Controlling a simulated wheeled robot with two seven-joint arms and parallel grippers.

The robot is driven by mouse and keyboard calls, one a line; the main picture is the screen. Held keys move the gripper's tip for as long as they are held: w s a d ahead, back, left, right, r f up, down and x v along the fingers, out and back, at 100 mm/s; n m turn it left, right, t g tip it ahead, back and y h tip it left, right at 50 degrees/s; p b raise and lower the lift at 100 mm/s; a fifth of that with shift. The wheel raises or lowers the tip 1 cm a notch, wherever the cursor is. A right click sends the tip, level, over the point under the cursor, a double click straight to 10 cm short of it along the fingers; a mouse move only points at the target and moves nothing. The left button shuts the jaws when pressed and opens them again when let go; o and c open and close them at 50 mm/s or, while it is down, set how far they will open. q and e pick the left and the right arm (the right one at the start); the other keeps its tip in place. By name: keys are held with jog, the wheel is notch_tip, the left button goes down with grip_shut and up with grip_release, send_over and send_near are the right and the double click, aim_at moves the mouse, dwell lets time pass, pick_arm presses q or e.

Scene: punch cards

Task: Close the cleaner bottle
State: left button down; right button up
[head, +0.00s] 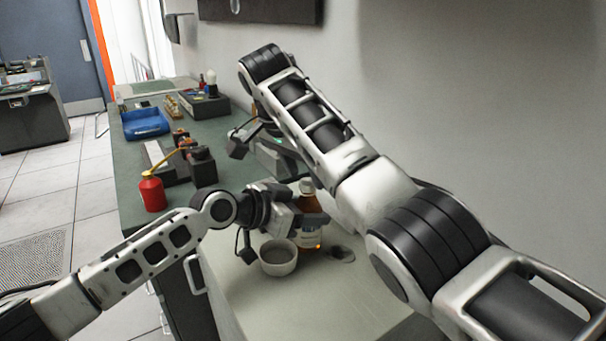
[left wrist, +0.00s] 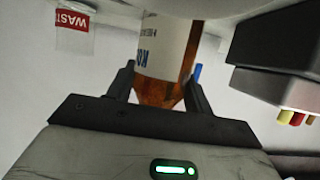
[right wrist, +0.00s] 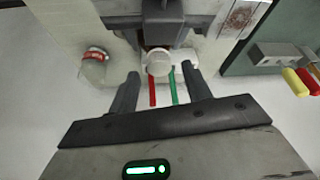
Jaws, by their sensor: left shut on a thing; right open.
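The amber cleaner bottle (head: 309,237) with a white label stands upright at the near end of the bench. My left gripper (left wrist: 162,70) is shut on it, with a finger on each side, as the bottle (left wrist: 158,92) shows in the left wrist view. A pale round piece (right wrist: 158,62), likely the cap, shows at the bottle's top in the right wrist view. I cannot tell whether it is seated. My right gripper (right wrist: 160,75) is open, with its fingers apart on either side of that piece. In the head view my right arm hides its fingertips.
A pale cup (head: 278,262) stands just left of the bottle, and a small grey object (head: 341,254) lies to the right. A red can (head: 151,192) and a blue tray (head: 145,123) are farther left.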

notch_tip(320, 180, up, 4)
jog(key=shift+f, duration=0.25)
jog(key=o, duration=0.5)
jog(key=shift+o, duration=0.2)
jog(key=v, duration=0.7)
jog(key=shift+r, duration=0.2)
jog(key=shift+s, duration=0.1)
pick_arm(q)
jog(key=c, duration=0.5)
grip_release()
